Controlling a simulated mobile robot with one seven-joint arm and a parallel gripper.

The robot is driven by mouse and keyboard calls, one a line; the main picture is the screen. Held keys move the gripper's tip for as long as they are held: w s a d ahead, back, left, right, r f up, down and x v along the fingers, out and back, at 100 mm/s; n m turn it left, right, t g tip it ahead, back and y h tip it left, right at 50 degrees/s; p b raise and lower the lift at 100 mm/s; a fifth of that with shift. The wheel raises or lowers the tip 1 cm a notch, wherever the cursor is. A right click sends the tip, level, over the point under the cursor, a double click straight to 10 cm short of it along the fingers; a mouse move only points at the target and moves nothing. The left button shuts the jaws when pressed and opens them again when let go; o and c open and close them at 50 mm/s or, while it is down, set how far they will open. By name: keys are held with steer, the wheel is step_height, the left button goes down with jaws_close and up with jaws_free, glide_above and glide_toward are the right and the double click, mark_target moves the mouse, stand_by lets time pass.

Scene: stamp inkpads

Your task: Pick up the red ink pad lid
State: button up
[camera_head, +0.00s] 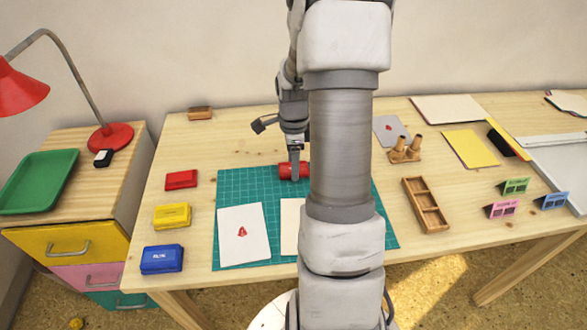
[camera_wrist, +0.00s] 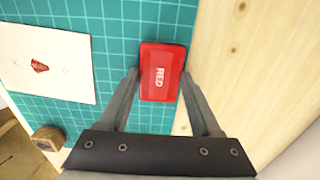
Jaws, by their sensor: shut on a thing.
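The red ink pad lid (camera_wrist: 162,70), a flat rounded block with white "RED" lettering, is between my gripper's fingers (camera_wrist: 160,88) in the wrist view. My gripper is shut on its two sides. In the head view the lid (camera_head: 285,171) is at my gripper (camera_head: 295,172), at the back edge of the green cutting mat (camera_head: 262,183), partly hidden by the fingers and arm. I cannot tell whether it touches the mat. A red pad piece (camera_head: 181,180) lies at the left of the table.
A yellow pad (camera_head: 172,216) and a blue pad (camera_head: 162,259) lie at the left. A paper with a red mark (camera_head: 243,248) lies on the mat. A wooden tray (camera_head: 427,205) and stamp holder (camera_head: 404,155) stand right. The table's back left is mostly clear.

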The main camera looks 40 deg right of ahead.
steer(key=c, duration=0.4)
steer(key=shift+r, duration=0.15)
